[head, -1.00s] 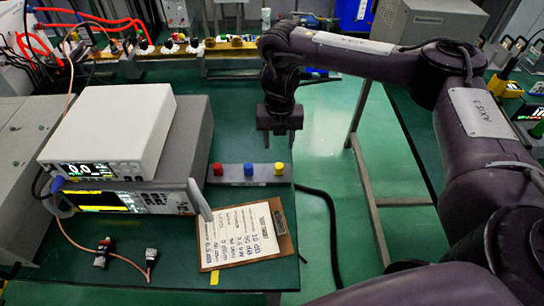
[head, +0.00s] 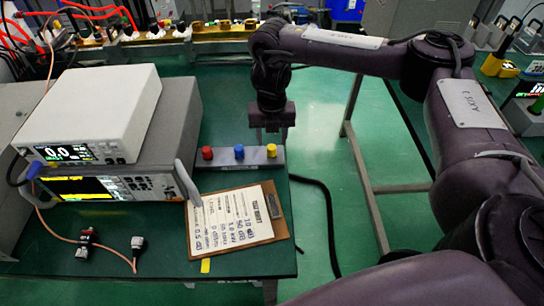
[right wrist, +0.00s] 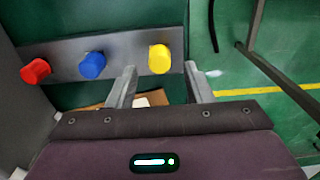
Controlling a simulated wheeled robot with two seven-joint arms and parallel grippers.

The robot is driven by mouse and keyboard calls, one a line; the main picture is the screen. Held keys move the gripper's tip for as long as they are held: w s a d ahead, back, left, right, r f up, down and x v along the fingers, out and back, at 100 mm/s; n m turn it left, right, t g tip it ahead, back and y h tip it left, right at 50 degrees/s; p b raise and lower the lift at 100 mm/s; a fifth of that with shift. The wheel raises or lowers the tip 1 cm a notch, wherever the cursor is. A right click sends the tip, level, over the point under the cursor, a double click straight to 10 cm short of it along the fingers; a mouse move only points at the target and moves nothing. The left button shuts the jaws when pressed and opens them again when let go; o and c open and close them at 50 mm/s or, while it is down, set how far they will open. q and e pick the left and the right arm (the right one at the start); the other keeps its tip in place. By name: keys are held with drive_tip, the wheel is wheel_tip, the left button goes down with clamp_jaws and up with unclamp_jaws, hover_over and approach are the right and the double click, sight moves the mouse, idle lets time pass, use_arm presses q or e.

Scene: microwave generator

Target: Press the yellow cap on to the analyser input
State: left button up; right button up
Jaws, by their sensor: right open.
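The yellow cap (head: 271,150) stands at the right end of a grey holder strip (head: 222,158), and it also shows in the right wrist view (right wrist: 159,58). My right gripper (head: 272,132) is over the yellow cap in the head view. In the right wrist view the two fingers of the right gripper (right wrist: 160,72) are spread and empty, with the yellow cap in line with the gap between them. The analyser (head: 85,188) is the lower instrument with a yellow and black screen, at the left. I cannot make out its input clearly. My left gripper is out of view.
A red cap (head: 207,153) and a blue cap (head: 239,152) stand on the same strip. A white instrument (head: 95,112) sits on the analyser. A clipboard (head: 235,218) and loose cable connectors (head: 138,243) lie in front. The green bench ends just right of the strip.

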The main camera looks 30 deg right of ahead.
sight(272, 147)
drive_tip(key=shift+f+b, duration=0.35)
drive_tip(key=shift+f, duration=0.9)
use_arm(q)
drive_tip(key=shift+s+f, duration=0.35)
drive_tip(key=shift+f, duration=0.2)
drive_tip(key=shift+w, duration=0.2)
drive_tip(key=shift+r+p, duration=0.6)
use_arm(e)
clamp_jaws()
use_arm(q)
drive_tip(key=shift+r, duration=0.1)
use_arm(e)
drive_tip(key=shift+r, duration=0.2)
use_arm(q)
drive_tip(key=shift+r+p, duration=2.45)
drive_tip(key=shift+p, duration=0.1)
use_arm(e)
drive_tip(key=shift+r, duration=2.8)
